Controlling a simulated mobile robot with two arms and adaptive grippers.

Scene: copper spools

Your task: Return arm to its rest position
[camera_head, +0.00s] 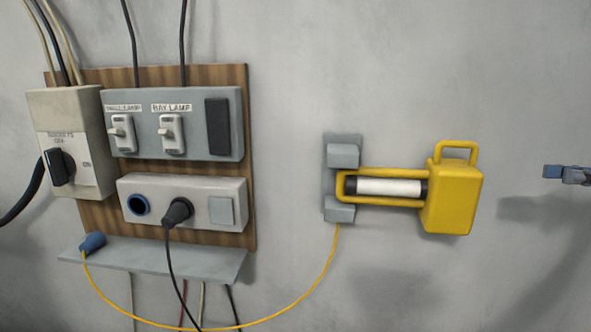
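Only the end of my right gripper (562,174) shows, at the right edge of the head view. It is apart from the yellow work lamp, to the right of it. I see nothing held in it, but its fingers are too small and cut off to tell whether they are open or shut. My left gripper is not in view.
The yellow lamp (456,199) sits sideways in a grey wall bracket (342,156). Its yellow cable hangs to a blue plug (93,243) on a grey shelf (155,262). A switch panel (190,146) and socket box (192,187) fill the left. The wall right of the lamp is bare.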

